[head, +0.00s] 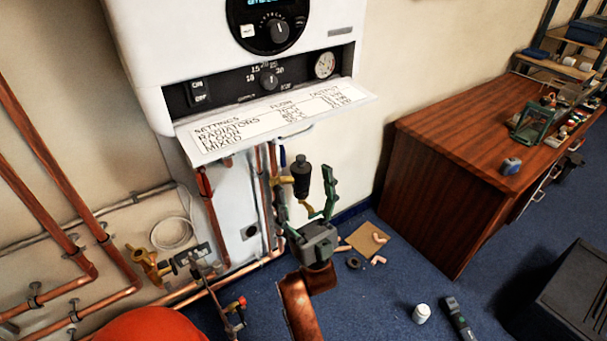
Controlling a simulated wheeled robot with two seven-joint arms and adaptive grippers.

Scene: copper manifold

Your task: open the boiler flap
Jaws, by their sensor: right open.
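The white boiler (225,52) hangs on the wall at the top of the head view. Its flap (275,121) is tilted down and outward below the control panel (260,80), showing a printed settings table on its inner face. The panel's dial, switch and gauge are uncovered. My right gripper (304,199) is open and empty, with its green fingers pointing up, below the flap and apart from it in the picture. My left gripper is not in view.
Copper pipes (62,165) and brass valves (148,265) run along the wall at left. A black-topped brass fitting (301,177) shows behind my right gripper. A wooden workbench (430,180) stands at right. Small parts lie on the blue floor, and a dark case (570,300) is at lower right.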

